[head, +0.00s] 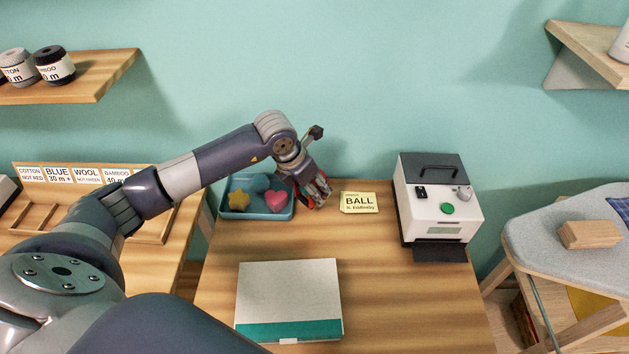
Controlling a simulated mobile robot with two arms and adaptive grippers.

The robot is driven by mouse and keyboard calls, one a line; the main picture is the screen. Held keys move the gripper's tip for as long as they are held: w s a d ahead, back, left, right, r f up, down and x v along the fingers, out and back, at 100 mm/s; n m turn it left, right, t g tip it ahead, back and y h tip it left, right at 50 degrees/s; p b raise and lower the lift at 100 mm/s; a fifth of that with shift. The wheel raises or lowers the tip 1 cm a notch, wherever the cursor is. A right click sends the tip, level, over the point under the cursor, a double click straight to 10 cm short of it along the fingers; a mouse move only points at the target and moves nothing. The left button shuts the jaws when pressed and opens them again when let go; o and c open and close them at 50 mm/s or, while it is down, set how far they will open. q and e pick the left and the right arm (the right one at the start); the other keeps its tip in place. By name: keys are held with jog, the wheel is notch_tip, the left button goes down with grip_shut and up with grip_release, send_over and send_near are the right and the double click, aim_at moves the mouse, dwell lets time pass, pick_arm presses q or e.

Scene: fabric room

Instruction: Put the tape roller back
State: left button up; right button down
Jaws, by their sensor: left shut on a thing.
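My left gripper (319,197) reaches down over the wooden table, between the blue tray and the yellow card. It is shut on a small red thing (300,187), taken to be the tape roller. The fingers cover most of it, so its shape is unclear. It is close to the tray's right edge; I cannot tell whether it touches the table. My right gripper is not in view.
The blue tray (253,215) holds a yellow star, a pink heart and a teal piece. A BALL card (359,202), a white machine (436,201) and a white-and-teal box (290,290) stand on the table (385,290). An ironing board (560,265) is at right.

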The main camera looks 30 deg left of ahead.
pick_arm(q)
jog(key=w, duration=0.2)
jog(key=shift+w+a, duration=0.4)
jog(key=shift+w+a+f+p, duration=0.2)
jog(key=shift+w+p, duration=0.1)
jog(key=shift+w, duration=0.1)
jog(key=shift+f, duration=0.25)
notch_tip(320, 180, down, 2)
jog(key=shift+d+f+p, duration=0.1)
jog(key=shift+p, duration=0.55)
jog(key=shift+f, duration=0.35)
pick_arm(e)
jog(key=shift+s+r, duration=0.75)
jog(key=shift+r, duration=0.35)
pick_arm(q)
jog(key=shift+f, duration=0.1)
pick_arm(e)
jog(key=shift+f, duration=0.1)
